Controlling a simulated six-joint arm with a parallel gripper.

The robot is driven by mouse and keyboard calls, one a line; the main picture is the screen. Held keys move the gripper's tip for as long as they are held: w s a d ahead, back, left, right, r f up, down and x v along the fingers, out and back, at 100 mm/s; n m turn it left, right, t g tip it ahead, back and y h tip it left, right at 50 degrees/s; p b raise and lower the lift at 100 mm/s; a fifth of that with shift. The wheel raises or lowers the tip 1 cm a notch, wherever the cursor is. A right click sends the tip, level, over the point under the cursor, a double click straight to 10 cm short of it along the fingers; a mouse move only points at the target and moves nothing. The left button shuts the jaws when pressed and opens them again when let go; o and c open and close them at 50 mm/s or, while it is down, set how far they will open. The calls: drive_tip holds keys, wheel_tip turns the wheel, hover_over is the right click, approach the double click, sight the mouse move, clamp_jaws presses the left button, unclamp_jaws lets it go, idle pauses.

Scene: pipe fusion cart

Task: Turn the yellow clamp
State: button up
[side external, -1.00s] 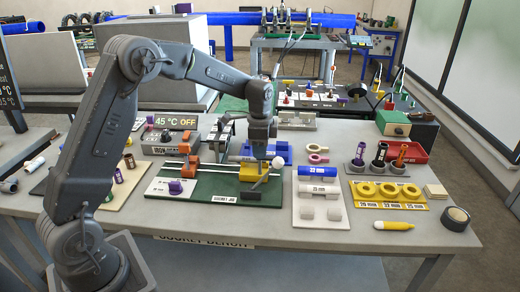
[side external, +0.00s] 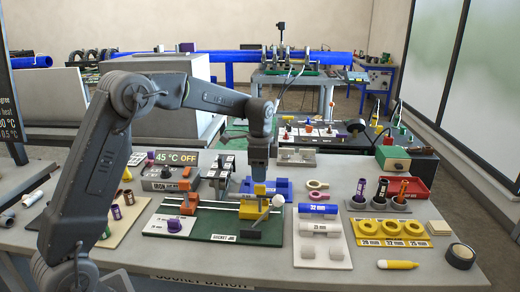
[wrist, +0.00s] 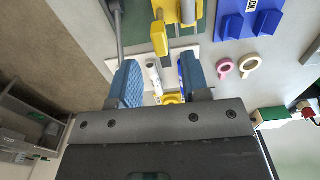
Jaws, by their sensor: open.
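The yellow clamp (side external: 254,208) sits on the green socket jig base (side external: 215,228), with a small yellow upright part (side external: 259,189) on top. It also shows in the wrist view (wrist: 159,38), at the top and beyond my fingertips. My gripper (side external: 258,178) points down just above the clamp in the side view. In the wrist view its two blue fingers (wrist: 160,80) are apart. A white rod-like piece (wrist: 153,76) shows between them. I cannot tell whether the fingers touch the clamp. A white round end (side external: 278,200) shows at the clamp's right.
Orange holders (side external: 188,203) stand left of the clamp on the jig. A blue block (side external: 272,188) is behind it. A board with a blue 32 mm piece (side external: 318,209) lies to the right.

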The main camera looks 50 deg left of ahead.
sight(260, 186)
wheel_tip(260, 186, up, 8)
drive_tip(key=shift+r, duration=0.2)
idle(0.4)
drive_tip(key=s+d+r+n+t, duration=0.25)
drive_tip(key=s+d, duration=0.25)
drive_tip(key=s, duration=0.5)
drive_tip(key=s+d+r+n+t, duration=0.2)
drive_tip(key=s+d+n, duration=0.2)
drive_tip(key=s, duration=0.6)
drive_tip(key=s+d+f+n+t, duration=0.1)
drive_tip(key=s+d+f+n, duration=0.1)
drive_tip(key=s+f, duration=0.3)
drive_tip(key=s, duration=0.3)
drive_tip(key=shift+s+f+n, duration=0.15)
drive_tip(key=shift+n, duration=0.2)
